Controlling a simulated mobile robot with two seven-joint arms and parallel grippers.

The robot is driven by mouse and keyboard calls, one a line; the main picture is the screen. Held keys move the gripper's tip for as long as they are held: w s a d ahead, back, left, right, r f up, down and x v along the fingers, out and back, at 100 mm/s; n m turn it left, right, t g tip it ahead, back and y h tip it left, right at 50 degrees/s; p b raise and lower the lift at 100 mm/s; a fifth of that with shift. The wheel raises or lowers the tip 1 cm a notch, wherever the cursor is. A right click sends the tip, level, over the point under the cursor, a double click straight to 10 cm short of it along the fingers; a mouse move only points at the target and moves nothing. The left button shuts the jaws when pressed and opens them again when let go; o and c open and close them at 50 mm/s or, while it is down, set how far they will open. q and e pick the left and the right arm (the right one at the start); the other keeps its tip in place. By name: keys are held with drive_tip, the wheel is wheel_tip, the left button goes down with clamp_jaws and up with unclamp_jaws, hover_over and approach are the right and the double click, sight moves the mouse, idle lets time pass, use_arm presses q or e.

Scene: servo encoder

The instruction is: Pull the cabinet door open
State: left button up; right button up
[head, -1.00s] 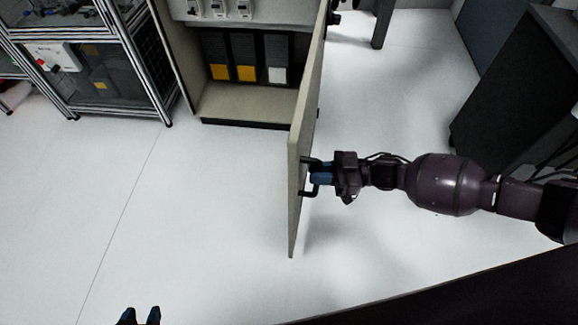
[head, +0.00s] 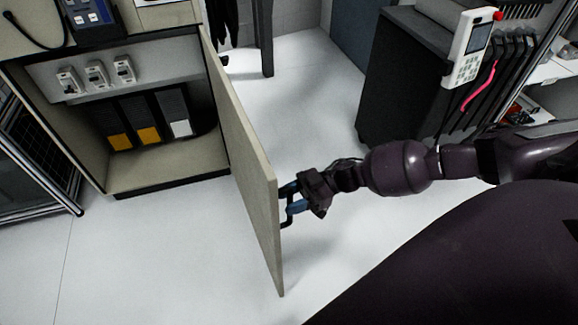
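The beige cabinet (head: 170,172) stands at the upper left with its front open. Its door (head: 245,160) is swung well out toward me and hinges on the cabinet's right side. A dark handle (head: 286,222) sits on the door's right-hand face near the free edge. My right gripper (head: 290,198), with blue fingertips, is at the handle from the right; the fingers appear closed around it, though the grip is partly hidden. My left gripper is out of view.
Inside the cabinet are white switch units (head: 96,74) and dark binders (head: 147,119) with yellow and white labels. A dark cabinet (head: 400,80) with a white teach pendant (head: 468,48) stands right. A metal-framed rack (head: 35,165) is at left. White floor is clear in front.

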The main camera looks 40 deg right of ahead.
drive_tip(key=s+d, duration=0.1)
drive_tip(key=d, duration=0.9)
drive_tip(key=shift+s+d, duration=0.35)
drive_tip(key=shift+s, duration=0.05)
drive_tip(key=shift+r, duration=0.1)
idle(0.3)
